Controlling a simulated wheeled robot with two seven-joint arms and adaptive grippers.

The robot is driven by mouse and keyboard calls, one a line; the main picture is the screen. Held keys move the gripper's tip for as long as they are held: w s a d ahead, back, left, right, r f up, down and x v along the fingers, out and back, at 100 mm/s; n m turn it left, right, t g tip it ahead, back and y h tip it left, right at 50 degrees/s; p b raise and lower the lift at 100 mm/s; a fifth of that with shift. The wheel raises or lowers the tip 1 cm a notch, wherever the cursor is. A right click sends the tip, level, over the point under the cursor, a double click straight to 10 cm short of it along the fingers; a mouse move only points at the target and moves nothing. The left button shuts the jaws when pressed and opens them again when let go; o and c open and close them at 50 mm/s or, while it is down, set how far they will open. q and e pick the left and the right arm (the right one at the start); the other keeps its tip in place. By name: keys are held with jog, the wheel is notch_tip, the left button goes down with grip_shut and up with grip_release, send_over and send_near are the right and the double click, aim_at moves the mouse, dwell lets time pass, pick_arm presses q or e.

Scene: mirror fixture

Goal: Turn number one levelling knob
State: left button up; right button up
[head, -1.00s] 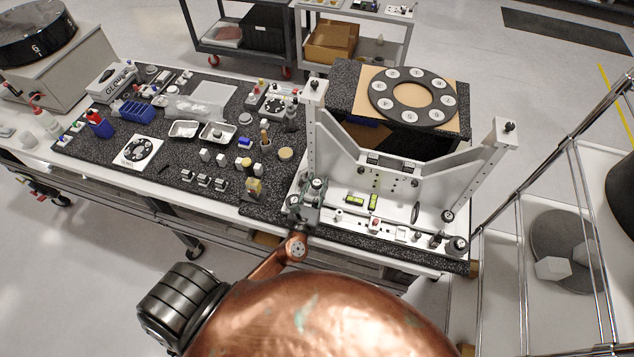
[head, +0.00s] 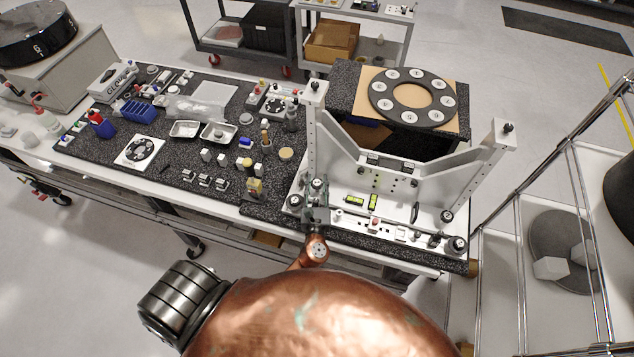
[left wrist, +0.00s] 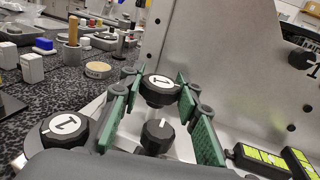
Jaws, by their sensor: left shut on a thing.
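My left gripper (head: 316,212) is at the front left corner of the mirror fixture (head: 392,160). In the left wrist view its green-padded fingers (left wrist: 160,86) are shut on a black knob (left wrist: 158,93) with a white top marked 1, one pad on each side. That knob shows in the head view (head: 318,183) just beyond the gripper. A smaller black knob with a white line (left wrist: 157,136) stands nearer the wrist, between the fingers. Another black knob marked 1 (left wrist: 63,132) is to the left, apart from the fingers. My right gripper is not in view.
Yellow-green spirit levels (head: 364,201) lie right of the gripper. The fixture's upright metal plate (left wrist: 215,60) rises close behind the fingers. Small parts and trays crowd the dark bench mat (head: 190,153) to the left. A wire rack (head: 520,230) stands at the right.

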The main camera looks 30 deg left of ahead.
aim_at(316, 204)
pick_arm(q)
jog(key=o, duration=1.2)
jog(key=shift+c, duration=0.2)
jog(key=shift+s, duration=0.1)
jog(key=v, duration=1.2)
